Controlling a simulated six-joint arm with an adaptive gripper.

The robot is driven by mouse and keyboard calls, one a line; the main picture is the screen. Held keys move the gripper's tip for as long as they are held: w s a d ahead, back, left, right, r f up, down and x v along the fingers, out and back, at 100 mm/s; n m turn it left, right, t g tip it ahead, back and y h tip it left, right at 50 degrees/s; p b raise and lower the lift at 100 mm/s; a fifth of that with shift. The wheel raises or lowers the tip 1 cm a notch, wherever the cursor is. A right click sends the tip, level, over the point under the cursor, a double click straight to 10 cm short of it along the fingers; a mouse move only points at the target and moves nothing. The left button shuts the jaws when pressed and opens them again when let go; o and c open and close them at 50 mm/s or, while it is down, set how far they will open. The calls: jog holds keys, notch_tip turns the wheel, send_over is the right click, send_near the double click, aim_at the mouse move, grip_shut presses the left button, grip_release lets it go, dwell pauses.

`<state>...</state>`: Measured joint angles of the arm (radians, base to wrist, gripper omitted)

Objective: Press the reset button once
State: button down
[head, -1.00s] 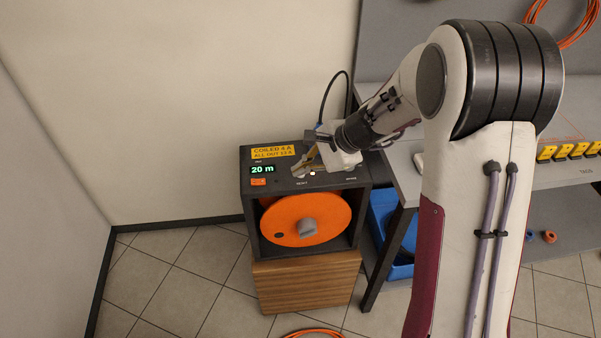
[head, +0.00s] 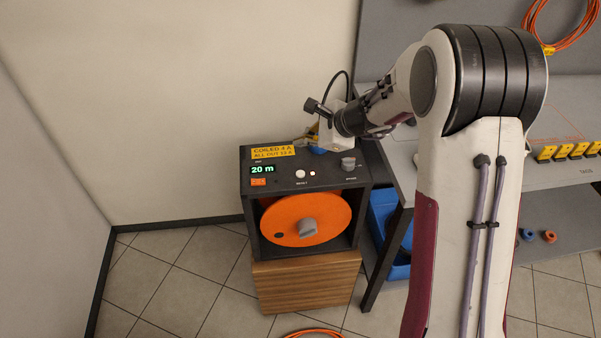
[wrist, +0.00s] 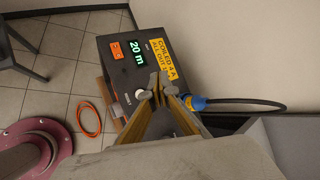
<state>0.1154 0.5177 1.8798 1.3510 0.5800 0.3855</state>
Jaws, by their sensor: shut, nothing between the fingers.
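The reset button (head: 300,174) is a round white cap on the top panel of the dark reel box (head: 325,180), above its "RESET" label. It shows uncovered in the head view. In the wrist view the white button (wrist: 141,95) sits just left of the fingertips. My gripper (head: 304,139) is over the back of the box, behind the button and apart from it. In the wrist view my gripper's (wrist: 159,80) two fingertips are together with nothing between them. Its height above the panel is hard to tell.
A green display (head: 263,169) reads "20 m", and a small light (head: 312,173) glows beside the button. A grey knob (head: 348,163) stands to the right. A blue plug (wrist: 195,103) with a black cable is at the box's back. A grey bench (head: 410,165) stands close right.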

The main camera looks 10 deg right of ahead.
aim_at(302, 174)
jog(key=shift+f, duration=0.2)
jog(key=shift+f, duration=4.2)
jog(key=shift+f, duration=0.85)
jog(key=shift+r, duration=0.85)
jog(key=shift+r, duration=0.2)
jog(key=shift+r, duration=2.35)
